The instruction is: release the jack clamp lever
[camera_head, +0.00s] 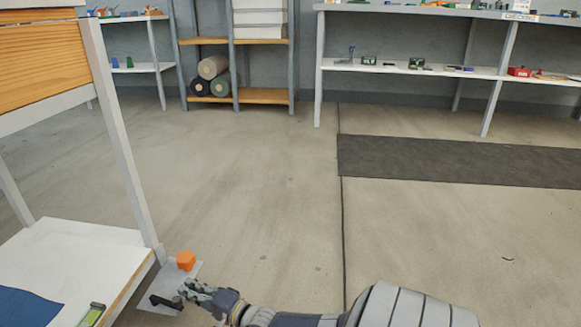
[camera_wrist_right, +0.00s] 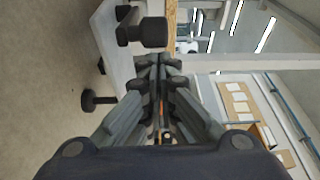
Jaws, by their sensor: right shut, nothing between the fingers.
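A grey plate (camera_head: 196,272) sticks out from the bench's lower corner. It carries an orange knob (camera_head: 185,261) and a short dark lever (camera_head: 162,302). My right gripper (camera_head: 187,290) is shut and empty, close beside the dark lever's right end; I cannot tell if they touch. In the right wrist view the closed fingertips (camera_wrist_right: 158,62) are just below a dark cylindrical handle (camera_wrist_right: 143,33), probably part of the lever. A smaller dark knob (camera_wrist_right: 97,101) shows to their left. A bit of orange shows behind the fingers. My left gripper is not in view.
The bench's white lower shelf (camera_head: 75,250) lies left of the plate, with a blue item (camera_head: 25,306) and a green-edged item (camera_head: 93,314) on it. A bench leg (camera_head: 125,165) rises behind the plate. The floor to the right is clear, with a dark mat (camera_head: 460,162) farther off.

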